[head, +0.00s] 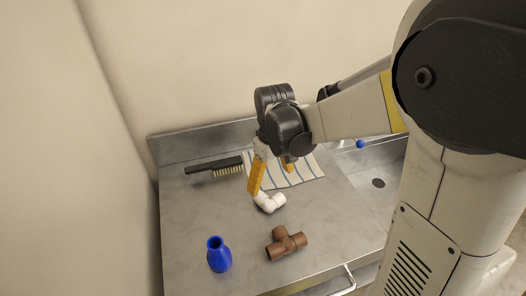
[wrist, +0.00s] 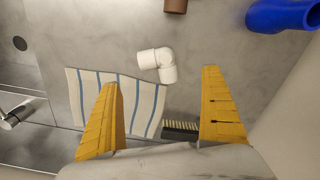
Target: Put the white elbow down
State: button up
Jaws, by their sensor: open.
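The white elbow (head: 269,202) rests on the steel counter (head: 190,225), just in front of the striped cloth. In the wrist view the white elbow (wrist: 158,65) lies beyond my fingertips, apart from them. My gripper (head: 273,176) has its yellow fingers spread wide. In the wrist view my gripper (wrist: 159,78) is open, with nothing between its fingers.
A black brush (head: 214,166) lies behind, left of the striped cloth (head: 307,172). A sink (head: 378,183) is at right. Bare counter shows at left.

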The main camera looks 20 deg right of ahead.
aim_at(270, 198)
jog(key=f+b, duration=0.1)
jog(key=f, duration=0.2)
jog(key=f+b, duration=0.1)
jog(key=f, duration=0.2)
jog(key=shift+w+d+f, duration=0.1)
jog(key=shift+w+d, duration=0.05)
jog(key=shift+w, duration=0.05)
notch_tip(270, 198, down, 5)
jog(key=b, duration=0.3)
jog(key=shift+w+f, duration=0.1)
jog(key=shift+w, duration=0.05)
jog(key=c, duration=1.4)
jog(key=shift+r, duration=0.2)
